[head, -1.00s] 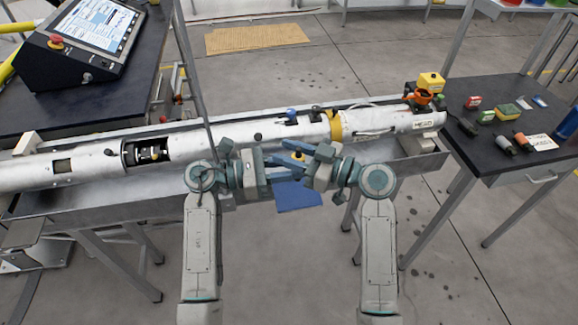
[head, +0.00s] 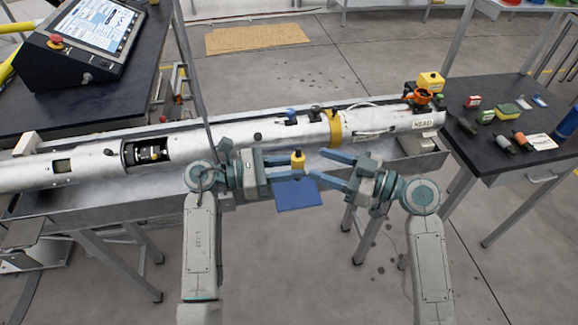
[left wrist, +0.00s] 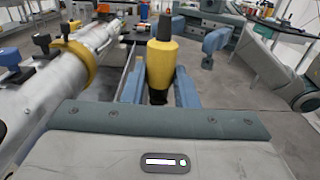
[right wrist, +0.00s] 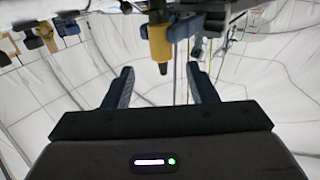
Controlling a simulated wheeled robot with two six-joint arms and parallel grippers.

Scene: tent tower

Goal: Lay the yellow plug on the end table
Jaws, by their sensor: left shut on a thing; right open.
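The yellow plug (head: 297,160) has a dark tip and stands upright in my left gripper (head: 300,172), in front of the long metal tube. In the left wrist view the plug (left wrist: 161,65) is between the two blue fingers, which are shut on it. My right gripper (head: 322,165) is open and empty, just right of the plug. In the right wrist view the plug (right wrist: 159,42) is beyond the open fingers, clear of them. The end table (head: 500,95) has a dark top and stands at the right, well away from both grippers.
The metal tube (head: 210,149) lies in a long trough between the grippers and the back. Several small items, a white card (head: 541,142) and a blue cylinder (head: 567,124) occupy parts of the end table. A blue flat panel (head: 297,196) shows below the grippers.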

